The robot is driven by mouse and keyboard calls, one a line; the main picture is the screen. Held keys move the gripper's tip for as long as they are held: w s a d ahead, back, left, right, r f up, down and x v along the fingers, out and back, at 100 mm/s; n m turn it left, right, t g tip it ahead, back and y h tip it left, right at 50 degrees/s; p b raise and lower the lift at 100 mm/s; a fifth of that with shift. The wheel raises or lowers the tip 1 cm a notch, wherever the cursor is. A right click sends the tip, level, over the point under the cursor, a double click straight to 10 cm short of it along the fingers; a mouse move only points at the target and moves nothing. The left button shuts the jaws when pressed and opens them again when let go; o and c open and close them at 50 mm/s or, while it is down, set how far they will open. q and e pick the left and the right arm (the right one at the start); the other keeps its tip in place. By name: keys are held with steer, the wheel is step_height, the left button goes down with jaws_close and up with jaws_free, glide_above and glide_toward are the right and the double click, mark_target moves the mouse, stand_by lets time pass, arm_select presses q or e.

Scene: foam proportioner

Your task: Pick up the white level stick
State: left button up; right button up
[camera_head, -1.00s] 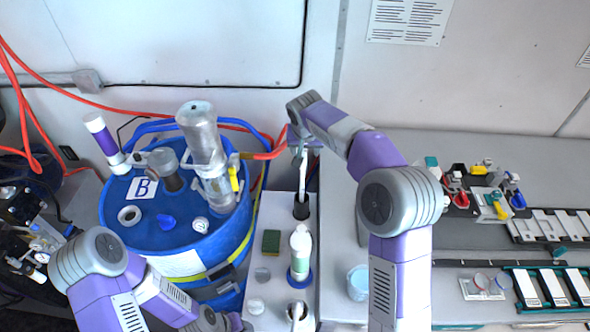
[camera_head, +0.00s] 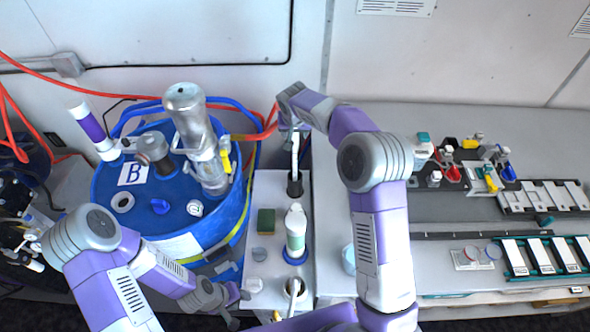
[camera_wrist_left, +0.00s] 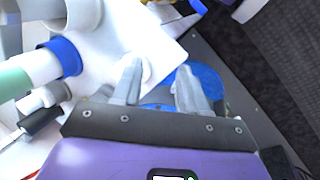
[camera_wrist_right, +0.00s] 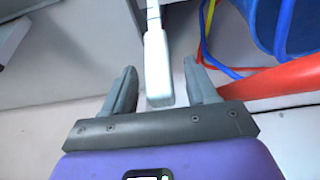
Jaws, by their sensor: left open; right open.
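The white level stick (camera_head: 295,155) stands upright in a dark holder (camera_head: 295,187) on the narrow white bench top. My right gripper (camera_head: 294,127) is at its upper end, open. In the right wrist view the stick's thick white end (camera_wrist_right: 158,75) lies between the two open fingers (camera_wrist_right: 160,82), with a gap on each side. My left gripper (camera_head: 240,294) is open and empty, low beside the blue drum. In the left wrist view its fingers (camera_wrist_left: 158,80) point over the white bench edge.
A white bottle in a blue ring (camera_head: 296,235) and a green sponge (camera_head: 266,222) stand in front of the stick. The blue drum (camera_head: 225,225) with its metal cylinder (camera_head: 200,140) is to the left. A red hose (camera_wrist_right: 285,78) passes close to my right gripper.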

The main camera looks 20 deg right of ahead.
jaws_close()
steer(key=shift+r, duration=0.15)
arm_select(q)
steer(key=shift+r+p, duration=0.8)
steer(key=shift+r, duration=0.15)
arm_select(e)
step_height(320, 180, up, 18)
